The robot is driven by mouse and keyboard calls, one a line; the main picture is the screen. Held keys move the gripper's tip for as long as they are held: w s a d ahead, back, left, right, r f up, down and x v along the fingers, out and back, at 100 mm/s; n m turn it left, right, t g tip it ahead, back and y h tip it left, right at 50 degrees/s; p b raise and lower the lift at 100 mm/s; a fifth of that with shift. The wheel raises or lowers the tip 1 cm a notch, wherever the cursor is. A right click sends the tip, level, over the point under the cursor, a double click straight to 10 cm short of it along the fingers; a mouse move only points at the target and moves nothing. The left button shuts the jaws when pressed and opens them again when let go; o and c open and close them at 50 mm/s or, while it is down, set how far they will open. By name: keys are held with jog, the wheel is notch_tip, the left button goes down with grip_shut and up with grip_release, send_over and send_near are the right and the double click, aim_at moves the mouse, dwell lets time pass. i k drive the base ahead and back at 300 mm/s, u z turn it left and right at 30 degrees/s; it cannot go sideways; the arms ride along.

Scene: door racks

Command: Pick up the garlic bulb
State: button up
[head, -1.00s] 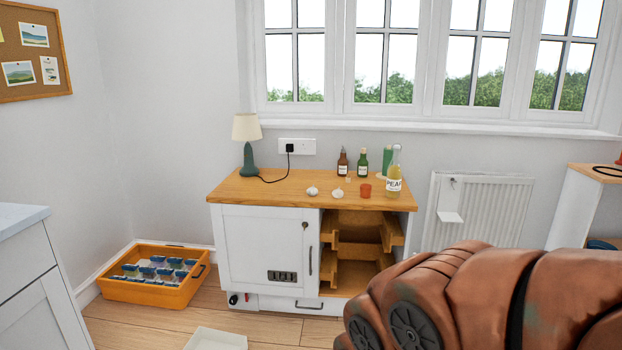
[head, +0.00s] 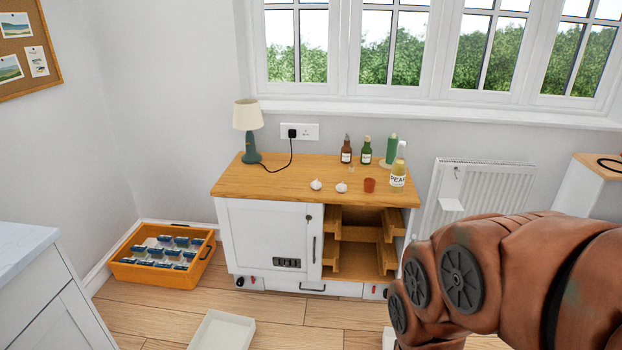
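Two small white bulbs that look like garlic lie on the wooden top of the cabinet (head: 285,183) in the head view. One garlic bulb (head: 316,185) is on the left and the other garlic bulb (head: 341,187) is just right of it, a small gap apart. Both are too small to tell any difference between them. My copper-coloured arm fills the lower right of the view, well in front of and to the right of the cabinet. My gripper is not visible in this frame.
An orange-red cup (head: 369,185), a labelled yellow bottle (head: 398,172), a brown bottle (head: 346,152) and a green bottle (head: 366,152) stand near the bulbs. A lamp (head: 248,122) is at left. An orange crate (head: 150,277) and a white tray (head: 221,331) lie on the floor.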

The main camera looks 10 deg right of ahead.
aim_at(316, 185)
jog(key=u, duration=0.2)
jog(key=i, duration=2.5)
jog(key=u, duration=0.05)
